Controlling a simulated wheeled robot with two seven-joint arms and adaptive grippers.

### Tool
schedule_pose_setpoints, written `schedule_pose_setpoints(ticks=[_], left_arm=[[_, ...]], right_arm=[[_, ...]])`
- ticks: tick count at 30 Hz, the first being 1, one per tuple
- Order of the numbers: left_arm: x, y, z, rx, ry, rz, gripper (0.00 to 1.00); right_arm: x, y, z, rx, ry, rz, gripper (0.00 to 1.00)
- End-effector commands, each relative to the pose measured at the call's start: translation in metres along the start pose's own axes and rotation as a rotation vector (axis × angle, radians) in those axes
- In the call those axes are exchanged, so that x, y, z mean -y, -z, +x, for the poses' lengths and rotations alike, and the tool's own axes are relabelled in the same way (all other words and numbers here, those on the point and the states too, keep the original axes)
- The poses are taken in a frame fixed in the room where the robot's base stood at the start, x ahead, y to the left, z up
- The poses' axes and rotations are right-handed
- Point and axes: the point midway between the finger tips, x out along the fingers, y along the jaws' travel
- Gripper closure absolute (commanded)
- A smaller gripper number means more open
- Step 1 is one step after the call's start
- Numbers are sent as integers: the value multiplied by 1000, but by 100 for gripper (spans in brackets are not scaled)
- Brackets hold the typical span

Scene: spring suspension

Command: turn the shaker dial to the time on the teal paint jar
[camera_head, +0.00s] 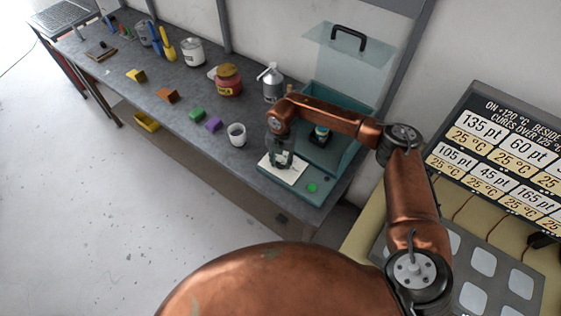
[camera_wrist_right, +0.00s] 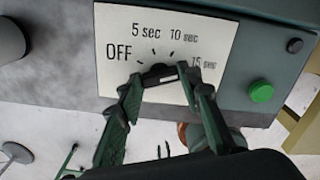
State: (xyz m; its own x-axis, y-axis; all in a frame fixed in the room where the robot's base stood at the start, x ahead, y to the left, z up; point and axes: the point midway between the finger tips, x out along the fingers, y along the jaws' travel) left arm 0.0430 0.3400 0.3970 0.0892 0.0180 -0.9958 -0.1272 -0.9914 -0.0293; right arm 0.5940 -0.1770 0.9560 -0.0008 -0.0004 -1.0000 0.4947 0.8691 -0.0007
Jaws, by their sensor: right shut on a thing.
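The shaker (camera_head: 347,162) is a teal box with a clear lid raised. Its white dial plate (camera_wrist_right: 112,75) reads OFF, 5 sec, 10 sec and 15 sec, from left to right. The black dial (camera_wrist_right: 158,72) is between the fingers of my right gripper (camera_wrist_right: 161,82), which is shut on it; its pointer direction is hard to tell. In the head view, my right gripper (camera_head: 279,160) is over the plate. A small jar with a teal band (camera_head: 321,131) stands inside the shaker; any time on it is too small to read. My left gripper is out of view.
A green button (camera_wrist_right: 261,92) is right of the dial plate. A white cup (camera_head: 237,135), a spray bottle (camera_head: 272,84), a red jar (camera_head: 229,82) and coloured blocks (camera_head: 167,96) stand along the grey bench. A sign board (camera_head: 500,150) is at the right.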

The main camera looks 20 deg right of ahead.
Motion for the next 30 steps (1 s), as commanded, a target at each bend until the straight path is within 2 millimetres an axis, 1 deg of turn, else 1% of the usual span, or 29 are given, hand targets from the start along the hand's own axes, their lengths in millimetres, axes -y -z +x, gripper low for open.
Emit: schedule_pose_setpoints(ticks=[4,5,12,20,23,26,30], left_arm=[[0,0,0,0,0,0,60],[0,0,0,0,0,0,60],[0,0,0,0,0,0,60],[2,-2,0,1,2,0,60],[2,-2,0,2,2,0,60],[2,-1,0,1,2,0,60],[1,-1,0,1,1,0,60]], right_arm=[[0,2,0,-4,2,-2,91],[0,2,0,-4,2,-2,66],[0,1,0,-2,1,-3,49],[0,0,0,-1,0,-3,49],[-1,0,-6,0,-1,-3,49],[0,-1,-19,1,-1,-2,49],[-1,-1,-48,2,-3,-3,49]])
